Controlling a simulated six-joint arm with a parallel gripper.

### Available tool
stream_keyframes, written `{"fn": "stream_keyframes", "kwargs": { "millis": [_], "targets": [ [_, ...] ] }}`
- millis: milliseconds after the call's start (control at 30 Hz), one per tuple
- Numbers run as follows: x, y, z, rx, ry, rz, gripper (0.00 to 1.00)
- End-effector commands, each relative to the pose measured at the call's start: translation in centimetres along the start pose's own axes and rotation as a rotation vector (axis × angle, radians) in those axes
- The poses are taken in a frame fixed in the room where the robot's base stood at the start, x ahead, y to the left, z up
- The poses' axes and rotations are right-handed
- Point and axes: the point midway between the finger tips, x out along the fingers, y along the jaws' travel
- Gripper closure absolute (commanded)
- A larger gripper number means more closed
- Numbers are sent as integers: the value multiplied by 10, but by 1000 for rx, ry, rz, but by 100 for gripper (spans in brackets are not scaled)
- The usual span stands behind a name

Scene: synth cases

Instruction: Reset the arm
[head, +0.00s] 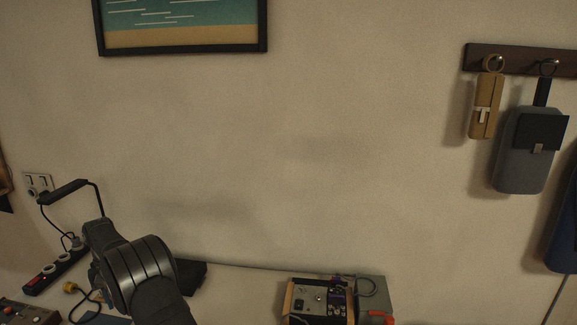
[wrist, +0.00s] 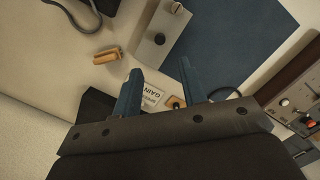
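My gripper (wrist: 160,68) shows in the wrist view with its two blue fingers spread apart. The gap between the fingertips is empty. Beyond the fingers, a small white card (wrist: 152,97) printed with "GAIN" lies on the surface. In the head view my dark arm rises at the lower left, and the gripper's fingers cannot be made out there.
In the wrist view, a grey metal box (wrist: 160,35) and a blue mat (wrist: 232,38) lie beyond the fingers. A device with knobs (wrist: 300,100) is at right. The head view shows a power strip (head: 55,272) at left and an instrument (head: 320,300) at bottom centre.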

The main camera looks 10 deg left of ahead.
Motion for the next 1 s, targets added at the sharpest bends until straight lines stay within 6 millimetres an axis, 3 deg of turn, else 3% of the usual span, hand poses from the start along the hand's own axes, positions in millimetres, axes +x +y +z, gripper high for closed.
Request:
{"fn": "stream_keyframes", "kwargs": {
  "millis": [33, 633, 667, 700, 867, 1000],
  "targets": [
    [-11, 0, 0, 0, 3, 0, 61],
    [115, 0, 1, -1, -4, 0, 61],
    [115, 0, 0, -1, 1, 0, 61],
    [101, 0, 1, -1, 5, -1, 61],
    [68, 0, 6, 0, 4, 0, 61],
    [56, 25, 19, 3, 0, -1, 61]
  ]
}}
